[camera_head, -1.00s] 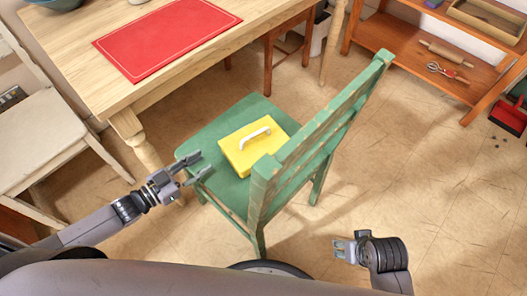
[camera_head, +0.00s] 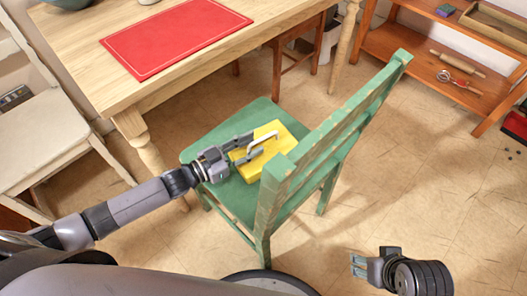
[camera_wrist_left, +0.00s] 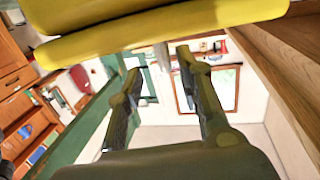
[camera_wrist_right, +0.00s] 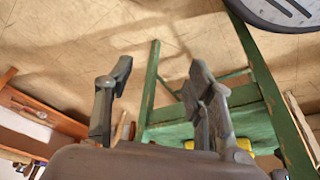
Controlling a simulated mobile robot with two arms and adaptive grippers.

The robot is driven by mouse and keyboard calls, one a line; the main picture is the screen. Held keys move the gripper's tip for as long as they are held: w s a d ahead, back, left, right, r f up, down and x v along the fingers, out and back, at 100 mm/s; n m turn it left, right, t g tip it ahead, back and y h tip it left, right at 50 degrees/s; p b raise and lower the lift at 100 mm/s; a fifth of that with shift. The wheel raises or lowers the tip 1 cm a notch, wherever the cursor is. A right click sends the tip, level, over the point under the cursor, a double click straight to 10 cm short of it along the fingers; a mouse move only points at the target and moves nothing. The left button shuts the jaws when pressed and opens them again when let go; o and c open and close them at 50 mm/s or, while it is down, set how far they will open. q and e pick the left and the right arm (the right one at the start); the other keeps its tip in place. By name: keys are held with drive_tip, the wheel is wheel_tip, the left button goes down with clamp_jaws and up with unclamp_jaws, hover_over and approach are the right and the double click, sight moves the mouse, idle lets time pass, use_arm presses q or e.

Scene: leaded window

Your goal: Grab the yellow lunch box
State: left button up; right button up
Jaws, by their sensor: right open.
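The yellow lunch box (camera_head: 283,138) lies on the seat of the green chair (camera_head: 212,134), its pale handle (camera_head: 265,139) on top. My left gripper (camera_head: 253,148) is over the box's left part, its fingers apart and their tips close to the handle. I cannot tell whether they touch it. In the left wrist view the fingers (camera_wrist_left: 160,65) stand apart, with the yellow lunch box (camera_wrist_left: 160,30) across the top. My right gripper (camera_head: 358,265) is open and empty over the floor, right of the chair; its fingers also show in the right wrist view (camera_wrist_right: 160,78).
The green backrest (camera_head: 335,125) rises just right of the box. A wooden table (camera_head: 75,60) with a red mat (camera_head: 175,40) stands behind to the left. A white chair (camera_head: 45,140) is at the left. An orange shelf (camera_head: 425,67) is at the back right.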

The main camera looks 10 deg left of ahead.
sight(275, 132)
use_arm(q)
drive_tip(key=shift+w+d+f, duration=0.1)
drive_tip(key=shift+w+d, duration=0.1)
drive_tip(key=shift+w, duration=0.15)
drive_tip(key=shift+w+d+f+b, duration=0.15)
drive_tip(key=shift+w+d+b, duration=0.25)
drive_tip(key=shift+w, duration=0.2)
drive_tip(key=shift+w+d+f+b, duration=0.15)
drive_tip(key=shift+w+d+b, duration=0.15)
drive_tip(key=shift+w, duration=0.25)
drive_tip(key=shift+w+d, duration=0.35)
drive_tip(key=shift+d, duration=0.05)
drive_tip(key=shift+w+d, duration=0.25)
use_arm(e)
drive_tip(key=shift+w+a+f+t, duration=0.15)
drive_tip(key=shift+w+f+t, duration=0.1)
drive_tip(key=shift+w, duration=0.2)
drive_tip(key=shift+w+a+f+t, duration=0.1)
drive_tip(key=shift+w+f+t, duration=0.1)
drive_tip(key=shift+w, duration=0.25)
use_arm(q)
clamp_jaws()
drive_tip(key=shift+r, duration=0.1)
